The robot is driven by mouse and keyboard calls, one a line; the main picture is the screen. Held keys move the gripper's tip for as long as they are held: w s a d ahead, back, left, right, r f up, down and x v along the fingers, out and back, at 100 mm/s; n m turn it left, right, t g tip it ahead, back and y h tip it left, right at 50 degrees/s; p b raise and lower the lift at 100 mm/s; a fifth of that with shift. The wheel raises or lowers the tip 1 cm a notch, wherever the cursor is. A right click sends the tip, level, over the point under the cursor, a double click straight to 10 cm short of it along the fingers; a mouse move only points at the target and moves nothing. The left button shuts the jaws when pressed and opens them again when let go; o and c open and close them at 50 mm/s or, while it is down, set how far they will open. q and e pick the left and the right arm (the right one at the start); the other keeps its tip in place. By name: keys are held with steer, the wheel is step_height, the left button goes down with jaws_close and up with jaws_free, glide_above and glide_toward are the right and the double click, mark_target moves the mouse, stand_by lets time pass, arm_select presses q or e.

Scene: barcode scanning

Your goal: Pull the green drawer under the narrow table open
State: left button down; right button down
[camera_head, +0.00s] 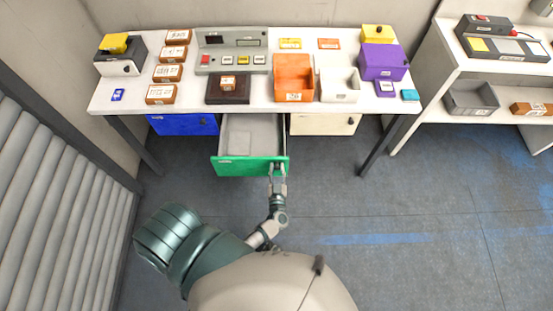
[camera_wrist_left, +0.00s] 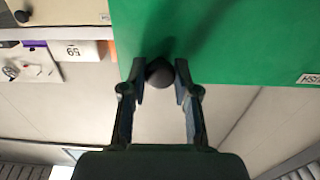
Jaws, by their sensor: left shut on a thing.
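The green drawer (camera_head: 250,165) under the narrow white table (camera_head: 200,106) stands pulled well out, and its grey inside shows empty. My left gripper (camera_head: 278,174) is at the right part of the green front. In the left wrist view the green front (camera_wrist_left: 240,40) fills the upper right, and a round dark knob (camera_wrist_left: 159,73) sits on it. The fingers of my left gripper (camera_wrist_left: 160,90) are on either side of this knob, shut on it. My right gripper is not in view.
A blue drawer (camera_head: 183,124) and a cream drawer (camera_head: 325,124) flank the green one, both shut. Table legs (camera_head: 135,146) stand at both ends. The grey floor (camera_head: 420,220) is clear. A side shelf (camera_head: 440,60) stands at the right.

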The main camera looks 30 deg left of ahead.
arm_select(q)
steer(key=shift+s+d, duration=0.35)
steer(key=shift+s, duration=0.1)
steer(key=c, duration=0.9)
jaws_free()
steer(key=v, duration=1.2)
steer(key=shift+d+f, duration=0.1)
